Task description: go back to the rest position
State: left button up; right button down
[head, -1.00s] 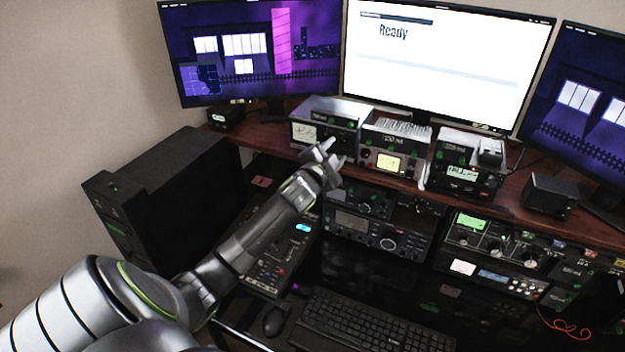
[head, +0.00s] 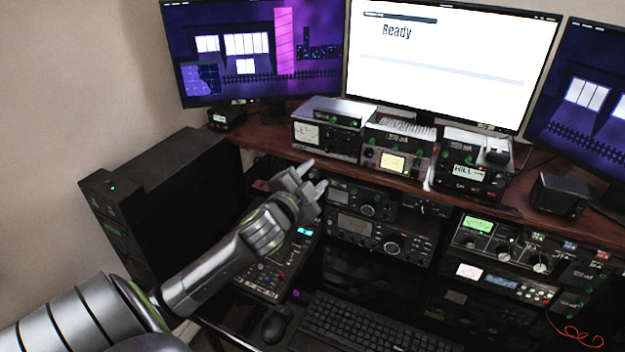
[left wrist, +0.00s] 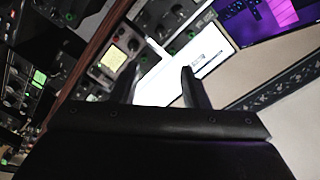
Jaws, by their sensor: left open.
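My left gripper (head: 309,181) is open and empty in the head view. It hangs in the air in front of the shelf edge, over the left end of the radio gear. In the left wrist view its two fingers (left wrist: 160,85) stand apart with nothing between them. The tuner boxes stand on the shelf beyond it: a left one (head: 328,138), a middle one with a lit yellow meter (head: 394,162) and a right one with a lit display (head: 468,174). My right gripper is not in view.
A wooden shelf (head: 415,180) carries the tuners below several monitors (head: 450,65). A black tower (head: 165,195) stands at the left. A mixer (head: 262,275), a keyboard (head: 365,325) and a mouse (head: 275,326) lie below my arm. More radios (head: 383,236) sit under the shelf.

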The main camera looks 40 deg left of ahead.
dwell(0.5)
pick_arm(q)
jog(key=s+d+f+n+g, duration=0.2)
jog(key=s+f+n+g, duration=0.35)
jog(key=s+f, duration=0.75)
jog(key=s+d+f+n+g+h, duration=0.15)
jog(key=s+d+f+g, duration=0.3)
jog(key=s, duration=0.45)
jog(key=s+d+f+n+g, duration=0.2)
jog(key=s+d+f+g, duration=0.15)
jog(key=s+f, duration=0.35)
notch_tip(320, 180, down, 26)
jog(key=s+a+g+b, duration=0.1)
jog(key=a+b, duration=0.1)
jog(key=b, duration=0.1)
jog(key=s+d+f+g+b, duration=0.1)
jog(key=s+f+b, duration=0.2)
jog(key=s+f, duration=1.2)
notch_tip(320, 180, down, 4)
jog(key=shift+r+h, duration=0.15)
jog(key=shift+h, duration=0.3)
